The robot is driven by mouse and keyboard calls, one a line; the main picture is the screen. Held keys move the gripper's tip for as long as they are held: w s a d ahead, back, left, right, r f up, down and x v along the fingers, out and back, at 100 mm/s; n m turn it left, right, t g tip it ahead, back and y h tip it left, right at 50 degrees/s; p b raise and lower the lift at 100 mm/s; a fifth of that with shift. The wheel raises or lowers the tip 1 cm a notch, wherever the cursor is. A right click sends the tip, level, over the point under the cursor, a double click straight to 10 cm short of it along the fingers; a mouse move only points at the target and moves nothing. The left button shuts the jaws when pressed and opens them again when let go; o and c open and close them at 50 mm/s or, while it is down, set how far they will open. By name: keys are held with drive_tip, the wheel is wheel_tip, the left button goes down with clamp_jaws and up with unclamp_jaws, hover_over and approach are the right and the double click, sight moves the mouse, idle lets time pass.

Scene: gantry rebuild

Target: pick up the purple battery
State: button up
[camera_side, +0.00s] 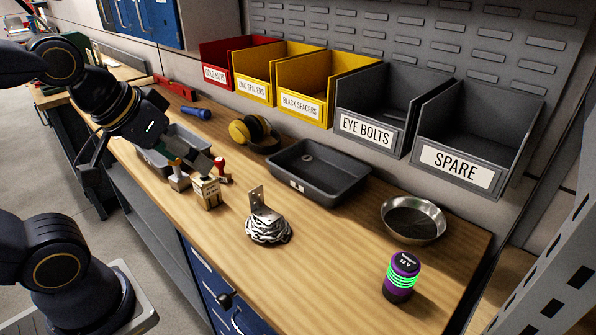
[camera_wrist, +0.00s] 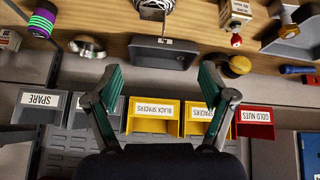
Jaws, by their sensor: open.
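The purple battery (camera_side: 402,277) stands upright near the right front of the wooden bench in the side view, purple with glowing green rings and a dark top. In the wrist view the battery (camera_wrist: 43,19) shows at the top left corner. My gripper (camera_wrist: 162,77) is open and empty in the wrist view, its two teal-padded fingers spread apart. In the side view my gripper (camera_side: 197,160) is over the left part of the bench, above a grey tray and well away from the battery; its fingertips are partly hard to make out.
A metal bowl (camera_side: 413,221) stands behind the battery. A coiled wire bundle with a bracket (camera_side: 268,228), a dark grey tray (camera_side: 318,172), a small labelled box (camera_side: 207,192) and yellow earmuffs (camera_side: 252,131) lie on the bench. Labelled bins (camera_side: 470,150) line the wall.

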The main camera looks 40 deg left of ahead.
drive_tip(key=w+r+n+t, duration=0.3)
drive_tip(key=w+r+t, duration=0.1)
drive_tip(key=w+r, duration=0.15)
drive_tip(key=w+d+f+n+t+h, duration=0.1)
drive_tip(key=w+d+n+t+h, duration=0.15)
drive_tip(key=w+d, duration=0.65)
drive_tip(key=n+g+h, duration=0.1)
drive_tip(key=n+h, duration=1)
drive_tip(key=n, duration=0.3)
hover_over(388, 276)
drive_tip(key=a, duration=0.4)
wheel_tip(388, 276, down, 18)
drive_tip(key=s+f+n, duration=0.1)
drive_tip(key=f, duration=0.1)
drive_tip(key=s+f+n, duration=0.1)
drive_tip(key=f+n, duration=0.1)
drive_tip(key=s+d+f+n+t+y, duration=0.1)
drive_tip(key=f+n, duration=0.1)
drive_tip(key=shift+s+n, duration=0.2)
drive_tip(key=shift+n, duration=0.05)
drive_tip(key=shift+f, duration=0.35)
drive_tip(key=shift+w+d+f+n, duration=0.1)
drive_tip(key=shift+w+d+n, duration=0.05)
drive_tip(key=shift+w+n, duration=0.15)
drive_tip(key=x, duration=0.6)
drive_tip(key=shift+w+d, duration=0.2)
drive_tip(key=shift+w, duration=0.05)
clamp_jaws()
